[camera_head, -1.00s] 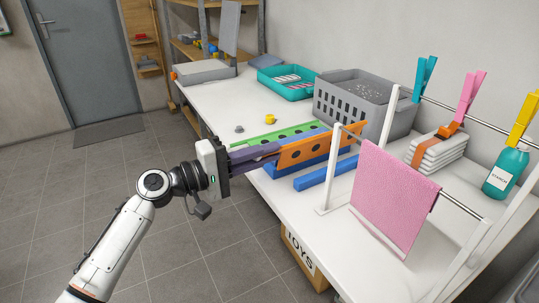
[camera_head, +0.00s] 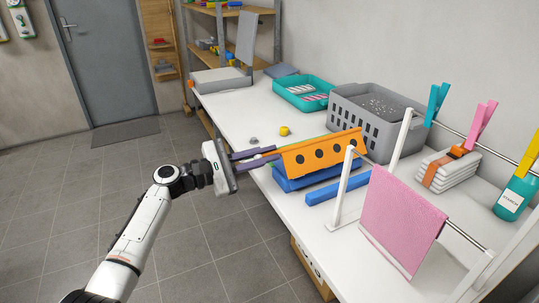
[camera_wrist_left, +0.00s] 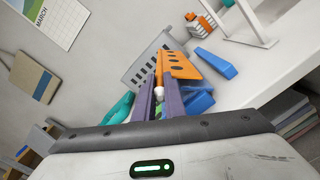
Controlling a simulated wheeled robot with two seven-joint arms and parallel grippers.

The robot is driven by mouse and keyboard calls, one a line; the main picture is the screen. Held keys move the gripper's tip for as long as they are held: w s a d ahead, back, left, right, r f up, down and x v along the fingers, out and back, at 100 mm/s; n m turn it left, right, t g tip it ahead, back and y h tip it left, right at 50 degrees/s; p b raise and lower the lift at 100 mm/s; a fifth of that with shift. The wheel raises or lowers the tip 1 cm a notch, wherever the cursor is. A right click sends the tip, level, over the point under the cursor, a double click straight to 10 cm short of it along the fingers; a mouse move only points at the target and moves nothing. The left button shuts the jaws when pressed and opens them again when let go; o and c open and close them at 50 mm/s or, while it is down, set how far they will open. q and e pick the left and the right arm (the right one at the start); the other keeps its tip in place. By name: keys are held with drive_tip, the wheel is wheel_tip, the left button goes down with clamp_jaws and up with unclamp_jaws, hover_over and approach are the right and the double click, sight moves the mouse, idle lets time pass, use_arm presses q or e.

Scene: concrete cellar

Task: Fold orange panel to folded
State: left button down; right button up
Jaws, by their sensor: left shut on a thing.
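The orange panel (camera_head: 309,148), with a row of dark round holes, stands tilted above a blue base (camera_head: 312,179) near the table's front edge. In the left wrist view the fingers (camera_wrist_left: 160,88) close around a small whitish part beside the orange panel (camera_wrist_left: 180,66). The exact grip point is partly hidden. My right gripper is out of view.
A blue bar (camera_head: 338,189) lies in front of the base. A white drying rack (camera_head: 346,190) with a pink towel (camera_head: 400,220) stands close on the right.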

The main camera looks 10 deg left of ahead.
use_arm(q)
drive_tip(key=n, duration=0.1)
drive_tip(key=w+f+n, duration=0.1)
drive_tip(key=a+n, duration=0.1)
drive_tip(key=shift+w+a+f+n, duration=0.1)
drive_tip(key=shift+w+f+n, duration=0.15)
drive_tip(key=shift+w+n, duration=0.05)
drive_tip(key=shift+w+a+f+n, duration=0.15)
drive_tip(key=shift+w+f+n, duration=0.2)
drive_tip(key=shift+n, duration=0.35)
drive_tip(key=shift+w+a+f+n, duration=0.15)
drive_tip(key=shift+f+n, duration=0.3)
drive_tip(key=shift+n, duration=0.25)
drive_tip(key=shift+s+f, duration=0.1)
drive_tip(key=c, duration=1.8)
unclamp_jaws()
drive_tip(key=v, duration=1)
drive_tip(key=shift+a, duration=0.2)
